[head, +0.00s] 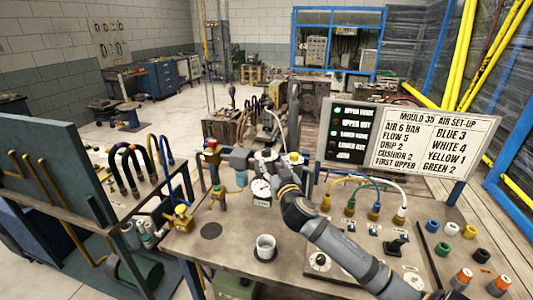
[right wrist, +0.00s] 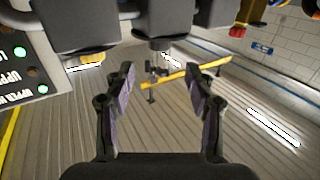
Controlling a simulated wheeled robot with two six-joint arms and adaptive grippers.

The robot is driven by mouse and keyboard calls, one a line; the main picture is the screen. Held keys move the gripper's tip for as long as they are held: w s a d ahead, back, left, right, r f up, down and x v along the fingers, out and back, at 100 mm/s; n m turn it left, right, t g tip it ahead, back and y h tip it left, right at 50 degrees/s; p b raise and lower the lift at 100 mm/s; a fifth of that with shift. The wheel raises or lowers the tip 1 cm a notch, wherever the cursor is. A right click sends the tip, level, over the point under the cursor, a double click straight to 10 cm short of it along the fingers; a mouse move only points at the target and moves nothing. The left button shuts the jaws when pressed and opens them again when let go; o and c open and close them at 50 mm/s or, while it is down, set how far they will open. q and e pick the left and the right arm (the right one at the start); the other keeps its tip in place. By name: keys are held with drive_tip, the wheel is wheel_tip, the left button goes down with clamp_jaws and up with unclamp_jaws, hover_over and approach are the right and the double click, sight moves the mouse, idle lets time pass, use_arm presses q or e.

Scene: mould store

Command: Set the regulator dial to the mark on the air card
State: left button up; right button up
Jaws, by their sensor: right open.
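The air card (head: 435,140) stands upright at the right of the bench. It reads "MOULD 35 AIR SET-UP", with "AIR 6 BAR" as its first line. A round white gauge (head: 261,188) on a small labelled block stands on the bench, left of my right arm; its reading is too small to tell. The regulator dial cannot be told apart clearly near my right wrist. My right gripper is above and behind the gauge in the head view. In the right wrist view, my right gripper (right wrist: 162,82) is open, with nothing between its fingers. My left gripper is not in view.
A lit status panel (head: 350,136) adjoins the card. A white cup (head: 265,247) and a round control dial (head: 320,262) are at the bench front. Coloured hoses (head: 376,212) stand at the right.

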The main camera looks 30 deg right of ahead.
sight(267, 152)
drive_tip(key=p+x, duration=0.2)
drive_tip(key=x, duration=0.7)
drive_tip(key=shift+w+d+p, duration=0.1)
drive_tip(key=shift+w+p, duration=0.1)
drive_tip(key=shift+p, duration=0.2)
drive_tip(key=shift+w+d, duration=0.15)
drive_tip(key=shift+w, duration=0.2)
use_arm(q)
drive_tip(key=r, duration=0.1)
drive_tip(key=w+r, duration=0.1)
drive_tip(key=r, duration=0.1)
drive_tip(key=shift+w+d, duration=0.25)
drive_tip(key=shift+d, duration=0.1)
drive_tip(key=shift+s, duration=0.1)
